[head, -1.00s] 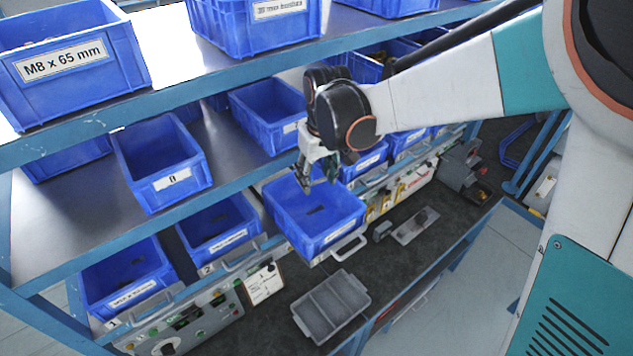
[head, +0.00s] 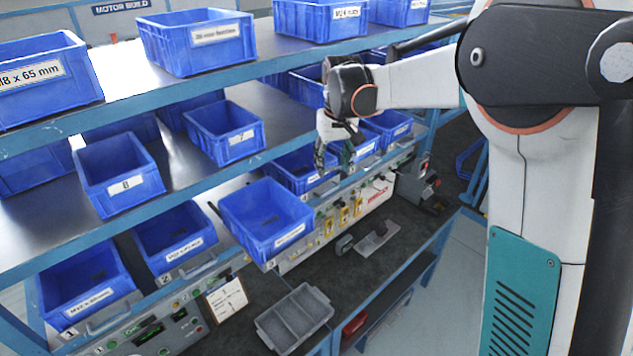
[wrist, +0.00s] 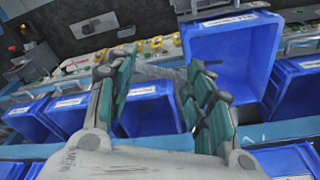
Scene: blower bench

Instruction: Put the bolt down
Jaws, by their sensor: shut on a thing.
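My gripper (head: 333,158) hangs right of the pulled-out blue bin, in front of the lower row of bins. In the wrist view my gripper (wrist: 163,75) has its two green-padded fingers apart, shut on a thin grey threaded bolt (wrist: 158,73) that lies crosswise between the fingertips. The bolt is too small to make out in the head view. The pulled-out bin (head: 252,243) has a small dark patch on its floor. A grey divided tray (head: 268,334) lies on the dark bench below, well away from my gripper.
Blue bins line the lower shelf, including bin 1 (head: 62,318) and bin 2 (head: 180,254). More bins (head: 120,205) stand above. A panel with knobs and yellow parts (head: 345,213) runs under the bins. The bench has free dark surface (head: 350,285) beside the tray.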

